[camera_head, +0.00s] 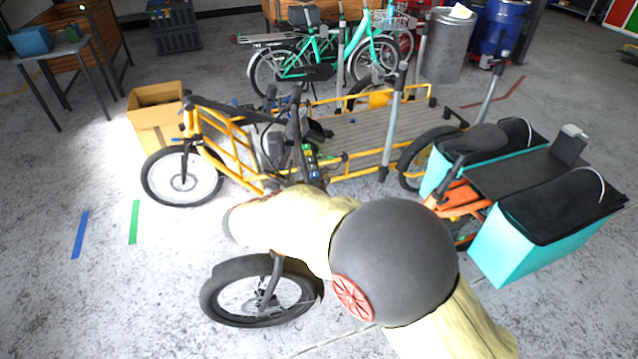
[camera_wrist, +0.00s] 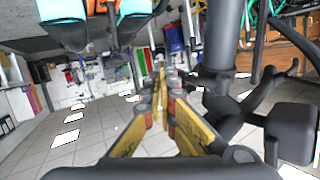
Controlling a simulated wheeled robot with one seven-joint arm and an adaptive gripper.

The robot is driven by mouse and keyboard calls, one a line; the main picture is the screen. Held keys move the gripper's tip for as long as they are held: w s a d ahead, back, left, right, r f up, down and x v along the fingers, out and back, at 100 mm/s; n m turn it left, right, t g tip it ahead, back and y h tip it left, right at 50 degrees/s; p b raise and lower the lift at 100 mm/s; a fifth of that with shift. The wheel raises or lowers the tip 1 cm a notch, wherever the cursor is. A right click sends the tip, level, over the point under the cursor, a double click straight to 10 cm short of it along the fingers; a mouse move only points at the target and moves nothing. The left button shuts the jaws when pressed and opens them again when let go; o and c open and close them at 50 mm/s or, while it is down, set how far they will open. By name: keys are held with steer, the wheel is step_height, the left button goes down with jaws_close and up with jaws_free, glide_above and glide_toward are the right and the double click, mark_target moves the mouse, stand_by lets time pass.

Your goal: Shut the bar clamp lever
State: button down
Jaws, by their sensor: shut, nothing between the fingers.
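My gripper (camera_wrist: 160,85) shows in the wrist view with its yellow fingers and red-grey pads. The fingers run close together at the tips and hold nothing. Just right of them is a thick black post (camera_wrist: 219,45) with curved black branches (camera_wrist: 262,92), which look like a handlebar and its fittings. I cannot tell which part is the bar clamp lever, or whether it is open or shut. In the head view, a yellow cargo bike (camera_head: 212,150) has a black upright stem (camera_head: 296,125) just beyond my arm. I cannot make out my gripper there.
A cargo bike with turquoise bags (camera_head: 497,247) stands close on the right. Grey posts (camera_head: 393,125) rise beside the yellow bike's deck (camera_head: 362,134). A cardboard box (camera_head: 157,135) stands left. The wrist view is upside down.

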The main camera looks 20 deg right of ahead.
steer(key=shift+w+d, duration=0.1)
steer(key=shift+d, duration=0.1)
steer(key=shift+a, duration=0.1)
stand_by(0.4)
steer(key=v, duration=1.2)
